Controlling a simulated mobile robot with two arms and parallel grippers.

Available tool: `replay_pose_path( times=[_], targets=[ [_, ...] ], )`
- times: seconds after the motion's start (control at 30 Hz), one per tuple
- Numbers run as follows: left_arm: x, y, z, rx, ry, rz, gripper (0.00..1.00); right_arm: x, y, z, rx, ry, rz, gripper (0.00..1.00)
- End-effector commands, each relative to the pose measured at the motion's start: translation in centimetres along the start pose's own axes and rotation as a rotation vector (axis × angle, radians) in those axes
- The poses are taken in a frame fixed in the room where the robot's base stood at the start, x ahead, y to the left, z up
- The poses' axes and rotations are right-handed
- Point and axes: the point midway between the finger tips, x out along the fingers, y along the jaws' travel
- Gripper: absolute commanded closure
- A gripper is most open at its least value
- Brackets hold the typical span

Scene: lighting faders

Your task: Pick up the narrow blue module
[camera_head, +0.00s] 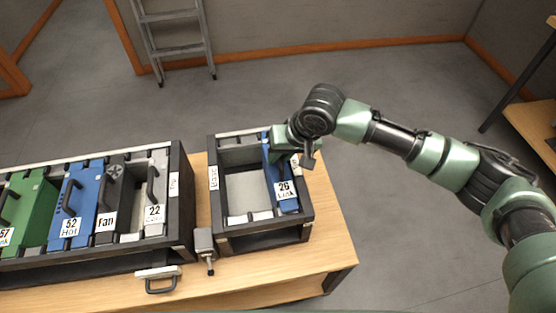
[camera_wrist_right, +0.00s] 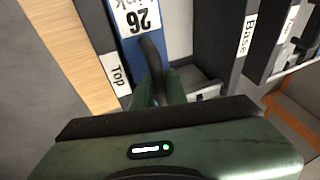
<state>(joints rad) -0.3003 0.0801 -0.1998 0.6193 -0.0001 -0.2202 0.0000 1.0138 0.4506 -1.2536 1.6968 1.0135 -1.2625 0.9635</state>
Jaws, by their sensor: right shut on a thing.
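The narrow blue module (camera_head: 287,205), labelled 26, stands upright at the right side of the small dark rack (camera_head: 263,241), beside its right wall. My right gripper (camera_head: 292,150) is over the module and shut on its dark handle. In the right wrist view the module's blue face and label (camera_wrist_right: 137,18) show at the top, and the handle (camera_wrist_right: 151,52) runs down into my right gripper (camera_wrist_right: 157,90). The fingertips are mostly hidden there. My left gripper is not in view.
A larger rack (camera_head: 183,205) stands to the left with a green module (camera_head: 28,213), a wider blue module (camera_head: 80,200) labelled 52, a Fan module (camera_head: 108,205) and a module labelled 22 (camera_head: 154,195). A small grey latch-like part (camera_head: 204,240) sits between the racks. The table's right end (camera_head: 335,235) is bare.

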Motion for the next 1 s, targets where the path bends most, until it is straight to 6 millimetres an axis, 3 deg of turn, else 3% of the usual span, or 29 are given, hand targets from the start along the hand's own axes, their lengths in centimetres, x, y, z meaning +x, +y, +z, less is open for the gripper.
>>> replay_pose_path(
  times=[1.0],
  targets=[
    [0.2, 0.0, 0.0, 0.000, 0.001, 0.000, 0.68, -15.1, -5.0, -4.8, -0.001, 0.007, -0.006, 1.00]
  ],
)
